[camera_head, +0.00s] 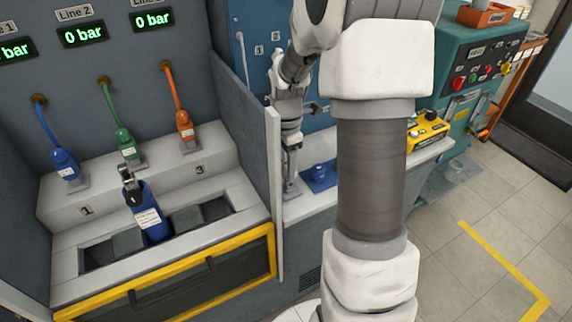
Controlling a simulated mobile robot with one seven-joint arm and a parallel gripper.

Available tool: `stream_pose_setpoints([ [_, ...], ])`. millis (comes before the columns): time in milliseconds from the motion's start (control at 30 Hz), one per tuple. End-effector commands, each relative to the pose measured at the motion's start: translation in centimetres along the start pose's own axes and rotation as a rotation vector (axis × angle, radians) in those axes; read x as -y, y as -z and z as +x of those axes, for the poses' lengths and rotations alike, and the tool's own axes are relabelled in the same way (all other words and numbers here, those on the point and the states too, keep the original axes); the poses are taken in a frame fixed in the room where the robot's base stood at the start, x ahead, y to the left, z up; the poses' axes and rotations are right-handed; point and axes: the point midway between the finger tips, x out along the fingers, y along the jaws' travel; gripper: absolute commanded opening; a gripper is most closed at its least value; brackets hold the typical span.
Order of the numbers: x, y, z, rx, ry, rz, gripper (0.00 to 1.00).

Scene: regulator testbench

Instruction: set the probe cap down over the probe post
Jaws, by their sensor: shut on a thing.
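My gripper (290,150) points down over the light bench just right of the grey partition. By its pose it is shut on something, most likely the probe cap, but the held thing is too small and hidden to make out. A grey upright piece (291,184) stands directly under the fingers on the bench; I cannot tell whether it is the probe post or part of what I hold, or whether the two touch. A small blue fitting (320,172) sits on a blue base just to the right.
The grey partition (273,190) rises close on the left. Beyond it are blue, green and orange hose fittings and a blue cylinder (147,215) in a slot. A yellow box (428,128) with a knob stands at right. My arm hides the bench's middle.

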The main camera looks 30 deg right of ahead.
Motion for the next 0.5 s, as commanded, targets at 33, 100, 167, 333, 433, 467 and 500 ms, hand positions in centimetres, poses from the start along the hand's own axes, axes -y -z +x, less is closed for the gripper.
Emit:
stream_pose_setpoints([
  [33, 0.0, 0.0, 0.01, 0.0, 0.0, 0.0, 0.0],
  [100, 0.0, 0.0, 0.05, 0.0, 0.0, 0.0, 0.0],
  [167, 0.0, 0.0, 0.13, 0.0, 0.0, 0.0, 0.0],
  [333, 0.0, 0.0, 0.4, 0.0, 0.0, 0.0, 0.0],
  [433, 0.01, 0.0, 0.56, 0.0, 0.0, 0.0, 0.0],
  [467, 0.01, 0.0, 0.61, 0.0, 0.0, 0.0, 0.0],
  [500, 0.01, 0.0, 0.67, 0.0, 0.0, 0.0, 0.0],
])
